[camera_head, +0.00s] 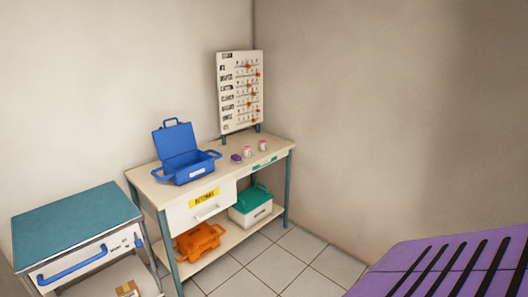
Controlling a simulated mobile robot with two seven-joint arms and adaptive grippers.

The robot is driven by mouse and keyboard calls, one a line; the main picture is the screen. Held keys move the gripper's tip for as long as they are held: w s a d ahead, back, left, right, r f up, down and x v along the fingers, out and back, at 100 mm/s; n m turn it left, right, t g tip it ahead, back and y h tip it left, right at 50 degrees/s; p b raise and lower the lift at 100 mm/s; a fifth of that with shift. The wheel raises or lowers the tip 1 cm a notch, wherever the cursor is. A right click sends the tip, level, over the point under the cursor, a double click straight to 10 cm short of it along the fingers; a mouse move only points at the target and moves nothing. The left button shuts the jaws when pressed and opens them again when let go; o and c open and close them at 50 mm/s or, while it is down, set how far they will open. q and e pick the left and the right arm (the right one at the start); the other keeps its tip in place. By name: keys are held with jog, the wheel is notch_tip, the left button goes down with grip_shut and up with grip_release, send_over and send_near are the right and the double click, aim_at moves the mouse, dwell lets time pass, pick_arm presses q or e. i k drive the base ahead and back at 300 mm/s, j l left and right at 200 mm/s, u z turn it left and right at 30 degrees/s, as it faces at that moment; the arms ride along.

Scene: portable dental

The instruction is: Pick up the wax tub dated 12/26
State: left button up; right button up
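Two small white tubs with pinkish marks stand on the right part of the wooden-topped table (223,172): one tub (247,151) on the left and one tub (263,145) on the right. A small purple round item (236,157) lies just left of them. The dates on the tubs are too small to read, so I cannot tell which one is dated 12/26. Neither of my grippers is in view.
An open blue case (190,168) stands left of the tubs. A pegboard chart (240,92) rises behind them. Below are an orange carrier (199,241) and a green-lidded box (251,207). A teal-topped cabinet (75,222) stands left; a purple slatted surface (450,268) fills the lower right. Tiled floor is clear between.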

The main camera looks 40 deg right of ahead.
aim_at(246, 148)
jog(key=l+z, duration=0.1)
jog(key=l, duration=0.85)
jog(key=l+z, duration=0.15)
jog(key=l, duration=0.85)
jog(key=l+z, duration=0.1)
jog(key=l, duration=0.9)
jog(key=l+z, duration=0.1)
jog(key=l, duration=0.85)
jog(key=i, duration=0.05)
